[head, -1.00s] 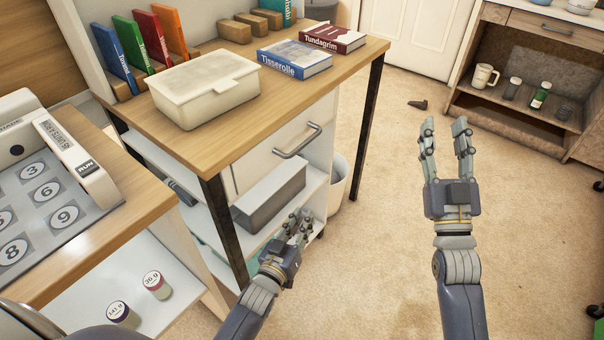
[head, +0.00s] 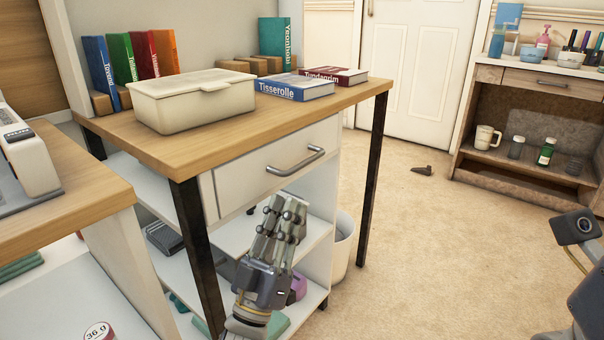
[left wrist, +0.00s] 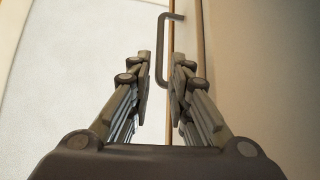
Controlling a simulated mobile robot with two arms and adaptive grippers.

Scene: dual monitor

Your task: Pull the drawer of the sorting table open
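The sorting table (head: 150,148) has a white drawer (head: 240,178) under its wooden top, with a grey bar handle (head: 296,162). The drawer front looks flush with the cabinet. My left gripper (head: 286,203) is just below and in front of the handle in the head view, fingers pointing up. In the left wrist view the handle (left wrist: 162,55) stands ahead of the left gripper (left wrist: 160,62), in line with the gap between its fingers. The fingers are apart with nothing between them, and contact with the handle is not seen.
A cream box (head: 190,102) and books (head: 295,87) lie on the tabletop. A black table leg (head: 372,175) stands right of the drawer, and a white bin (head: 342,245) is beneath. A second table (head: 75,190) is at left. The carpet (head: 440,240) at right is mostly clear.

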